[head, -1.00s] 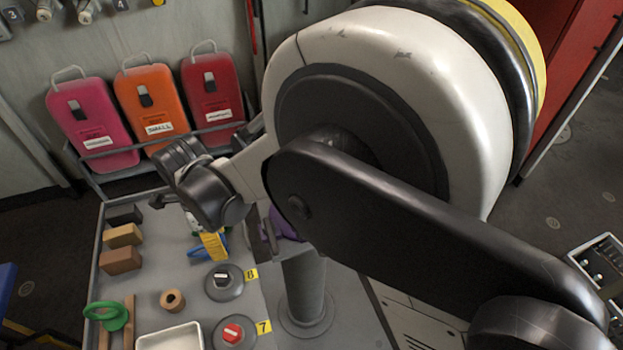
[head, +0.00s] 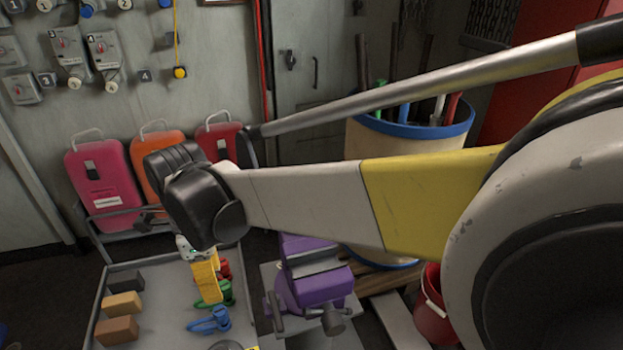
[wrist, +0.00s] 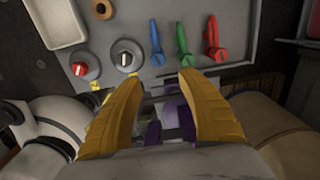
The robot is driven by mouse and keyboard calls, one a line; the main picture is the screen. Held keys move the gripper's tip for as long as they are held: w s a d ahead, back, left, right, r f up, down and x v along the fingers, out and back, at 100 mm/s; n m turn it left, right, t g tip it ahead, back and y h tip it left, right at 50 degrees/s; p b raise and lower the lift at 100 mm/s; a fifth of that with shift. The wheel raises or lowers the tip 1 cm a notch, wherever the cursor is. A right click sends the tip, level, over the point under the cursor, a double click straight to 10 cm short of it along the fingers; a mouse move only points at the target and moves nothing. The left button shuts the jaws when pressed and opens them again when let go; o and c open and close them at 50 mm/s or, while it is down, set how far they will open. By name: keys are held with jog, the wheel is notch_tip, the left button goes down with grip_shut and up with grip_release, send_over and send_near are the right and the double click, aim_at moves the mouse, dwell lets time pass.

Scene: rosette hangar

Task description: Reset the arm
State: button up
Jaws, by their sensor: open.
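My gripper (wrist: 152,100) shows in the wrist view as two yellow fingers standing apart, with nothing held between them. Behind the gap is the purple vise, partly hidden by the fingers. In the head view the yellow fingers (head: 207,279) hang below the dark wrist joint, above the grey table (head: 166,318). The purple vise (head: 312,275) stands to the right of them. My arm stretches across the right half of the head view.
Blue (wrist: 156,42), green (wrist: 184,45) and red (wrist: 213,40) clamps lie on the table. Wooden blocks (head: 122,305) line its left side. Coloured cases (head: 103,180) stand behind. A tool-filled barrel (head: 408,140) and red bucket (head: 433,305) are at the right.

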jog(key=d+r+n+t, duration=0.1)
jog(key=d+n, duration=0.1)
jog(key=d, duration=0.4)
jog(key=w+d+r+n, duration=0.1)
jog(key=d+r+n, duration=0.1)
jog(key=d, duration=0.4)
jog(key=d+r+n+t+y, duration=0.1)
jog(key=d+r, duration=0.1)
jog(key=d, duration=0.4)
jog(key=shift+w+d+r+n+t, duration=0.2)
jog(key=shift+w+d+n+t, duration=0.1)
jog(key=shift+w+n, duration=0.1)
jog(key=s+d+n+t, duration=0.2)
jog(key=s+d+n, duration=0.1)
jog(key=d, duration=0.6)
jog(key=s+d+f+n+t+h, duration=0.1)
jog(key=s+d+n+t, duration=0.1)
jog(key=d+n, duration=0.3)
jog(key=s+d, duration=0.1)
jog(key=d, duration=0.3)
jog(key=shift+s+f+n, duration=0.15)
jog(key=shift+s+n, duration=0.15)
jog(key=shift+n, duration=0.1)
jog(key=shift+d, duration=0.1)
